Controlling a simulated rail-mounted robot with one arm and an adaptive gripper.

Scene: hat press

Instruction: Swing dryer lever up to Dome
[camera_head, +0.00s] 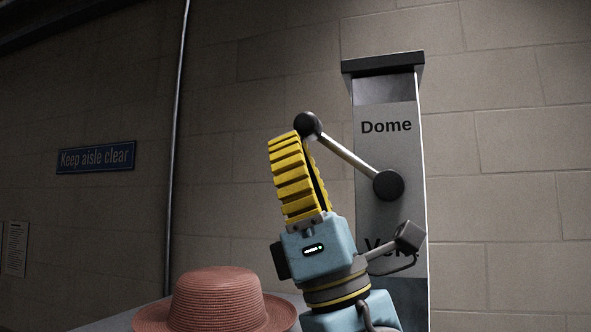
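The dryer lever (346,153) is a pale rod on a grey post (395,100). It runs from a round dark pivot (388,185) up and left to a dark ball knob (308,124). The black word "Dome" is on the post above the pivot. A second label, starting "Ve", is below it and partly hidden by my arm. My gripper (304,142) has yellow ribbed fingers pointing up, with their tips at the knob. The fingers overlap in this view, so I cannot tell whether they grip the knob or only touch it.
A pink woven hat (220,302) sits at the bottom left on a grey surface (120,318). A thin vertical pipe (177,150) runs along the block wall. A blue "Keep aisle clear" sign (97,157) hangs on the left. The space left of my gripper, above the hat, looks clear.

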